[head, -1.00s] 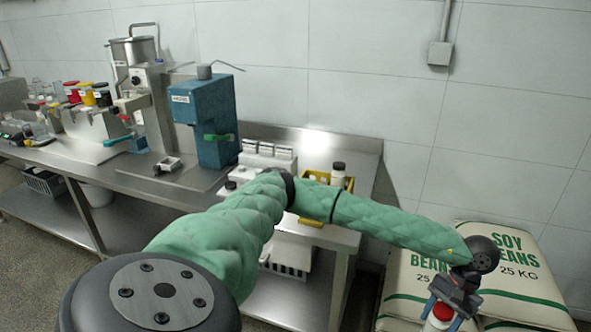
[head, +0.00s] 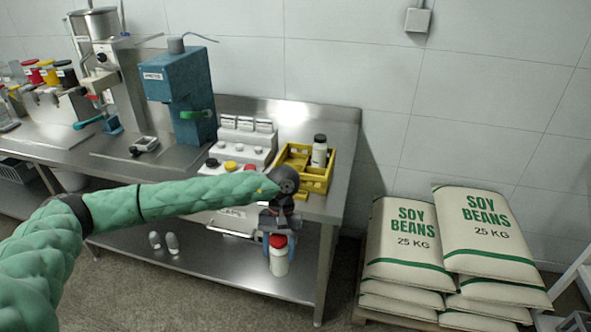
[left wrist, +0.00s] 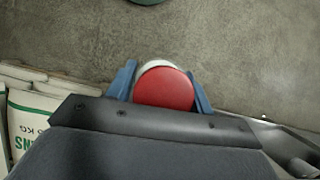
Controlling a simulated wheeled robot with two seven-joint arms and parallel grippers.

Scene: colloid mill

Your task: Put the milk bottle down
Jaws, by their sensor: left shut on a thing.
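The milk bottle (head: 279,262) is white with a red cap and hangs upright in my left gripper (head: 279,243). In the left wrist view the red cap (left wrist: 164,89) sits between the two blue fingers, which are shut on the bottle. In the head view the bottle is in front of the steel table's (head: 343,190) near edge, close to its right end, with nothing seen directly under it. My right gripper is not in view.
A yellow crate (head: 322,187) on the table's right end holds a black-capped bottle (head: 319,151). Soy bean sacks (head: 404,242) are stacked on the right.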

